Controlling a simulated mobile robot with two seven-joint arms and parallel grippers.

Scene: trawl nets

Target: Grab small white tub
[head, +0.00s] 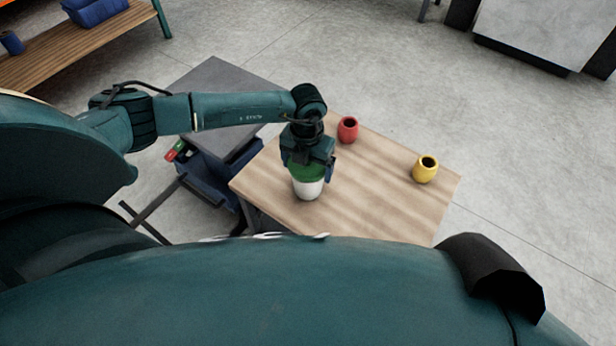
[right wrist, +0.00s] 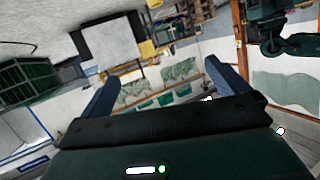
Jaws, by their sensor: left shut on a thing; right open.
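The small tub (head: 308,188) is white below with a green upper part, on or just above the wooden table in the head view. I cannot tell whether its base touches the wood. My left gripper (head: 309,160) points down over the tub and is shut on its green upper part, hiding its top. My right gripper (right wrist: 161,72) shows in the right wrist view with its two blue fingers wide apart and nothing between them.
The wooden table (head: 390,198) also bears a red cup (head: 348,130) near its back edge and a yellow cup (head: 425,169) at the right. A grey-topped cart (head: 215,82) adjoins it at the left. A wooden shelf (head: 85,50) stands at the upper left. The table's front right is clear.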

